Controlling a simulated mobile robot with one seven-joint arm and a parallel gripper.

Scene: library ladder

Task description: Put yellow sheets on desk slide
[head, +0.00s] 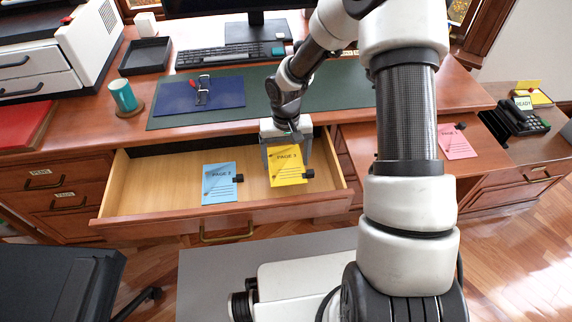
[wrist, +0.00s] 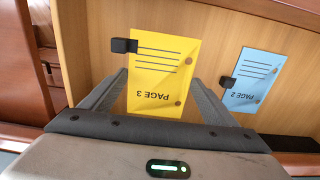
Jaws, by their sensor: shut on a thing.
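The yellow sheet (head: 288,172), marked PAGE 3 and with a small black tab, is at the open drawer, and it shows large in the wrist view (wrist: 160,72). My gripper (head: 286,156) is shut on it, one finger at each side edge. I cannot tell whether the sheet touches the drawer floor. A blue sheet (head: 219,184), marked PAGE 2, lies in the drawer to the left of it. The desk slide (head: 356,146) is the pulled-out board right of the drawer. A pink sheet (head: 455,141) lies on it. My arm hides the slide's middle.
The open drawer (head: 140,170) has a raised front rim. Above it, the desktop carries a green mat (head: 340,93), a blue folder (head: 180,97), a teal mug (head: 124,95) and a keyboard (head: 210,55). A black phone (head: 520,117) stands at the right. A dark chair (head: 60,285) is at lower left.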

